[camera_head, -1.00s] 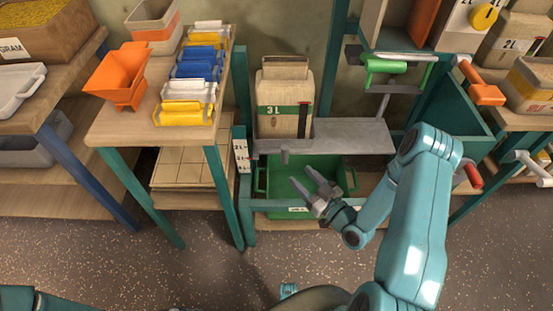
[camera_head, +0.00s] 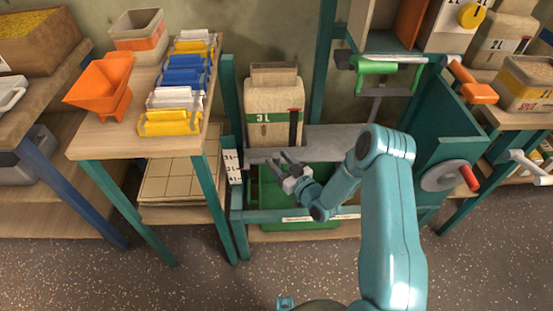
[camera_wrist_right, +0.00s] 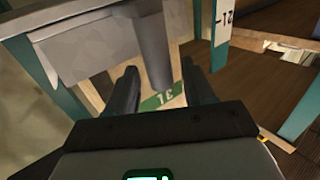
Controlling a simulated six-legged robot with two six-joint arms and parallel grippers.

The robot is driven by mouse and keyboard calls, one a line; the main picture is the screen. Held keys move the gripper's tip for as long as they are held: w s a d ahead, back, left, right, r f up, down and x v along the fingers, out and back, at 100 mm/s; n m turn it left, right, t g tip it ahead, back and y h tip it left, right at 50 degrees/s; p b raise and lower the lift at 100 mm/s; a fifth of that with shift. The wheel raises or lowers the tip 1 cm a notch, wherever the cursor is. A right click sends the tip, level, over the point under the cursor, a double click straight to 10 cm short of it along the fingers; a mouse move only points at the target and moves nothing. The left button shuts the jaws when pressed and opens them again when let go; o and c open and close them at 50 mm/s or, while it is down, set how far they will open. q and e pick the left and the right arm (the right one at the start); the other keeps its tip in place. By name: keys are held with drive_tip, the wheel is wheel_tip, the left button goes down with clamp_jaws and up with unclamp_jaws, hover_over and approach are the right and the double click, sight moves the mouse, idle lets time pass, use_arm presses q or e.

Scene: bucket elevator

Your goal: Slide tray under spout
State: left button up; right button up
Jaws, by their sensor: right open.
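The green tray (camera_head: 268,200) sits low in the teal frame, under the grey shelf (camera_head: 335,140). My right arm and gripper hide part of it. My right gripper (camera_head: 279,160) is open just in front of the shelf's front edge, above the tray. In the right wrist view the two fingers (camera_wrist_right: 163,88) are apart, and a grey cylinder (camera_wrist_right: 150,40), which looks like the spout, shows between them. I cannot tell if they touch it. In the head view the gripper covers that spot. My left gripper is out of view.
A 3L container (camera_head: 273,108) stands on the grey shelf. A teal bar (camera_head: 255,215) crosses in front of the tray. A wooden table (camera_head: 130,140) with an orange hopper (camera_head: 101,86) stands at left. A red-handled wheel (camera_head: 447,177) is at right. The front floor is clear.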

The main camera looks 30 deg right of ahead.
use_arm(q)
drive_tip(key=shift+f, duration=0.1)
use_arm(e)
drive_tip(key=shift+w, duration=0.85)
clamp_jaws()
drive_tip(key=shift+s+d, duration=0.3)
drive_tip(key=shift+d, duration=0.15)
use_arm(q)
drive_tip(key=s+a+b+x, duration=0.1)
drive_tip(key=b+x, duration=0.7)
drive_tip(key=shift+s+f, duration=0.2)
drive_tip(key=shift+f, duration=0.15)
use_arm(e)
drive_tip(key=s+d, duration=0.7)
drive_tip(key=d, duration=0.5)
drive_tip(key=s+d, duration=0.8)
drive_tip(key=d, duration=0.5)
drive_tip(key=shift+s, duration=0.15)
drive_tip(key=shift+d, duration=0.1)
